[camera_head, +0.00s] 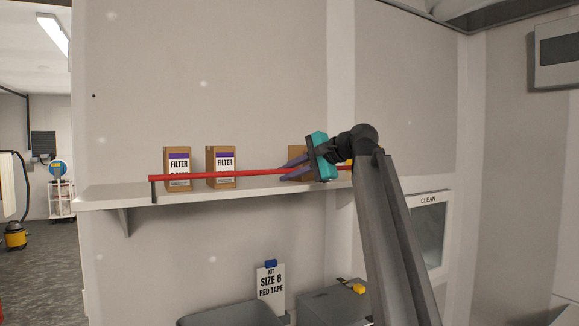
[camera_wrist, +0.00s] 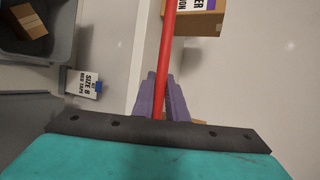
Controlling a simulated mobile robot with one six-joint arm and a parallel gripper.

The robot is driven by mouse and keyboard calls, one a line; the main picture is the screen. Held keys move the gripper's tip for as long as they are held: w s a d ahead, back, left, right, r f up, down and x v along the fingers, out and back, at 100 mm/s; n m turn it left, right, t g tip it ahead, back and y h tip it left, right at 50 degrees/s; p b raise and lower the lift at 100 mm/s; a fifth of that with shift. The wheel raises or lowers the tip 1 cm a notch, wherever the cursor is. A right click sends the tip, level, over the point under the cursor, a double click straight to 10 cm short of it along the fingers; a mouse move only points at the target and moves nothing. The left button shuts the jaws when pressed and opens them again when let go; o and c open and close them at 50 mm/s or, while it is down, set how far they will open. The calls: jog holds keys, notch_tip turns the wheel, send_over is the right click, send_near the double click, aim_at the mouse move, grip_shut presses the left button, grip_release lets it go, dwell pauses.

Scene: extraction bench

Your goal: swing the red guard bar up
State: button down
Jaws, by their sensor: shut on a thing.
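The red guard bar (camera_head: 238,174) runs level along the front of the wall shelf in the head view, in front of the filter boxes. My gripper (camera_head: 287,170), teal with purple fingers, is at the bar's right part. In the wrist view the red bar (camera_wrist: 166,50) passes between the purple fingers of my gripper (camera_wrist: 161,82), which are shut on it. The bar's right end is mostly hidden behind my gripper and arm in the head view.
Filter boxes (camera_head: 178,169) and (camera_head: 221,167) stand on the shelf (camera_head: 110,195); another box is partly hidden behind my gripper. Below are grey bins (camera_head: 232,314) and a "KIT SIZE 8 RED TAPE" sign (camera_head: 270,287). The wall above the shelf is clear.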

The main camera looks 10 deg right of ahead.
jog(key=shift+w+a+r+m+g+h+p, duration=0.25)
jog(key=shift+w+r+g+p, duration=0.25)
jog(key=shift+g+p, duration=0.3)
jog(key=c, duration=2.1)
grip_release()
jog(key=o, duration=0.3)
jog(key=shift+s+d, duration=0.1)
jog(key=shift+s, duration=0.15)
jog(key=shift+o, duration=0.2)
jog(key=shift+s+d+r+b, duration=0.1)
jog(key=shift+s+d+b, duration=0.25)
jog(key=shift+d, duration=0.15)
jog(key=b+v, duration=0.2)
jog(key=v, duration=1)
jog(key=shift+r, duration=0.35)
